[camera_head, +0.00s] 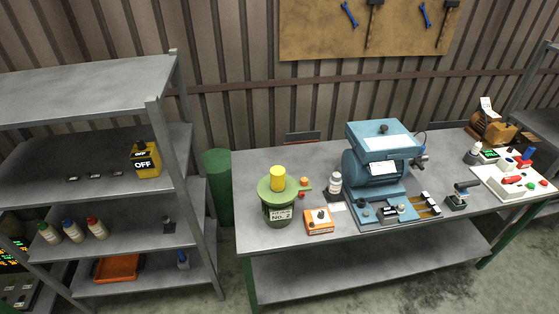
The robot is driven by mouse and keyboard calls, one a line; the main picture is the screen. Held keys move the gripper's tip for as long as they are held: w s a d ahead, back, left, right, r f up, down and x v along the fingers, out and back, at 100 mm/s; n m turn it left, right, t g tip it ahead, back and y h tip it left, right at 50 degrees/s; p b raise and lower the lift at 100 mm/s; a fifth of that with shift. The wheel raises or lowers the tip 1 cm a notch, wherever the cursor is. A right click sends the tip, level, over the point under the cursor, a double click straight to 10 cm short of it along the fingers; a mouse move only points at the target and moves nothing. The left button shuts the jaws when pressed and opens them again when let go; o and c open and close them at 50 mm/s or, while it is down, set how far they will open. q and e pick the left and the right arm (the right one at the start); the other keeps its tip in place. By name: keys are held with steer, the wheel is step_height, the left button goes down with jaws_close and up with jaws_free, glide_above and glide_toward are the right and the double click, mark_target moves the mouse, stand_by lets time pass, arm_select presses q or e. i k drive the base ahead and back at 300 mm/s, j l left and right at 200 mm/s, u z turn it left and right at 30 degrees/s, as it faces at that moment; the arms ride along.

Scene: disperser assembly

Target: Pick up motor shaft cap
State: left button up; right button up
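A blue motor unit (382,165) stands on the grey workbench, with a dark shaft end (420,161) sticking out at its right side. I cannot tell for sure which part is the motor shaft cap. A yellow cylinder (277,179) sits on top of a round green container (280,206) at the left of the bench. Small orange and red pieces (303,182) lie beside that container. Neither of my grippers is in view.
The workbench (262,158) has a lower shelf. An orange box (319,221), a small bottle (335,184) and a white board (515,178) with coloured parts stand on it. A grey shelf rack (100,85) at left holds a yellow "OFF" box (145,160) and bottles. Bare floor shows in front.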

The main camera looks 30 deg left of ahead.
mark_target(277, 172)
steer(key=u, duration=1.1)
